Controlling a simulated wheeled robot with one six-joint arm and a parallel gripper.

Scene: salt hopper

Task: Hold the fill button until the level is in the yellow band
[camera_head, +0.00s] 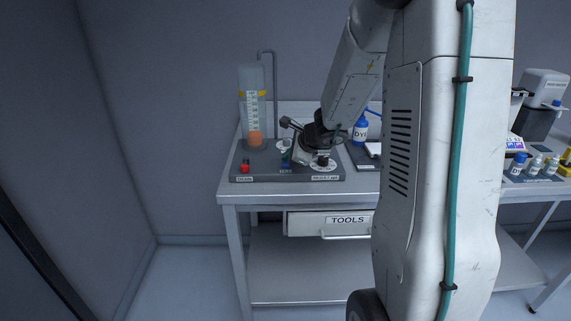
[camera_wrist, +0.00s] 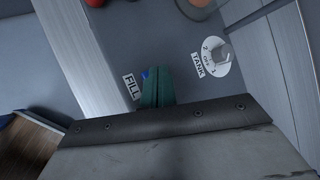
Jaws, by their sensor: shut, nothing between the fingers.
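A clear upright tube (camera_head: 244,112) with a scale stands at the back left of the grey panel. A yellow band (camera_head: 252,93) circles it high up. The orange fill (camera_head: 255,138) sits at the bottom, well below the band. The blue fill button (camera_wrist: 146,73) shows beside its FILL label (camera_wrist: 131,87) in the wrist view, partly hidden by my fingers. My gripper (camera_wrist: 156,74), with teal fingers, is shut and empty, with its tips right at the button. I cannot tell whether they touch or press it. In the head view my gripper (camera_head: 286,156) points down over the panel.
A red button (camera_head: 245,168) is at the panel's front left. A TANK dial (camera_wrist: 212,58) marked 2, OFF, 1 lies right of my fingers. A TOOLS drawer (camera_head: 325,223) is below the bench top.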

